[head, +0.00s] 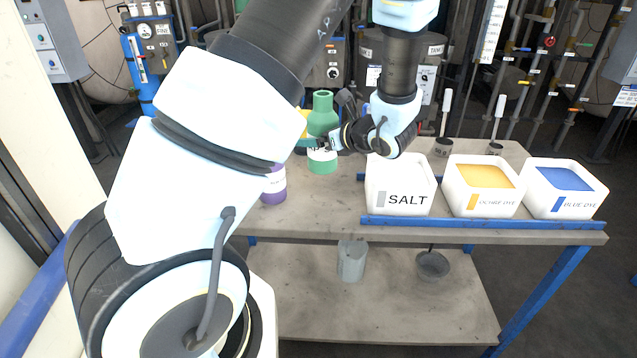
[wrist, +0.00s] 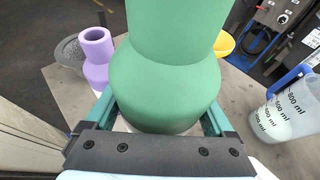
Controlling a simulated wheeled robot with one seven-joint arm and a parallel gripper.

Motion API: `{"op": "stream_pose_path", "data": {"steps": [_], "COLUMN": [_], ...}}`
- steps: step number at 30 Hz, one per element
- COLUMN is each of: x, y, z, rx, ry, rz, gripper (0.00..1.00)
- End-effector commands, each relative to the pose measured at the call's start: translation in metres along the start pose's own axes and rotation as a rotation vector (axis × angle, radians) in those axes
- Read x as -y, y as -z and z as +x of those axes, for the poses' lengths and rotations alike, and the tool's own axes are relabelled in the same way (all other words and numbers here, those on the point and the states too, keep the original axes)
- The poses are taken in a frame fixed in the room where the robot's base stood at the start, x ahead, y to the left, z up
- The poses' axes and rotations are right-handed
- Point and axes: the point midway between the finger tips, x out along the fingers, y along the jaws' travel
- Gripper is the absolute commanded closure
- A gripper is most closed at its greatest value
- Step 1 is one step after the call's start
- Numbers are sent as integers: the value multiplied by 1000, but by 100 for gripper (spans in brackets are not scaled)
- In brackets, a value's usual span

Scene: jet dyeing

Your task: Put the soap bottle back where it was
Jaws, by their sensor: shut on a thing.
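A green bottle (head: 323,116) with a white label is upright at the back left of the table in the head view. The label is partly covered and I cannot read it, so I cannot tell for sure that it is the soap bottle. My gripper (head: 321,144) is shut around its body. In the wrist view the green bottle (wrist: 165,80) fills the middle, between the two teal fingers. I cannot tell whether its base touches the table. A purple bottle (head: 273,186) stands nearer on the left, partly hidden by my arm; it also shows in the wrist view (wrist: 97,62).
The table (head: 320,215) holds white bins of salt (head: 400,205), ochre dye (head: 480,205) and blue dye (head: 562,205) at the right. The wrist view shows a measuring jug (wrist: 285,115), a yellow vessel (wrist: 224,43) and a grey bowl (wrist: 68,52) around the bottle.

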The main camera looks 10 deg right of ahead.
Motion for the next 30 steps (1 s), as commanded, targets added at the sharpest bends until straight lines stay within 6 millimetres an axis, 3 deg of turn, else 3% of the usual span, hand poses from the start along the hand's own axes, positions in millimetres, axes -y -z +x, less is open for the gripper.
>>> {"op": "stream_pose_path", "data": {"steps": [9, 21, 30], "x": [-1, -1, 0], "y": [41, 77, 89], "z": [17, 32, 37], "rx": [0, 1, 1], "ry": [-2, -2, 0], "rz": [4, 4, 0], "gripper": [100, 100, 100]}}
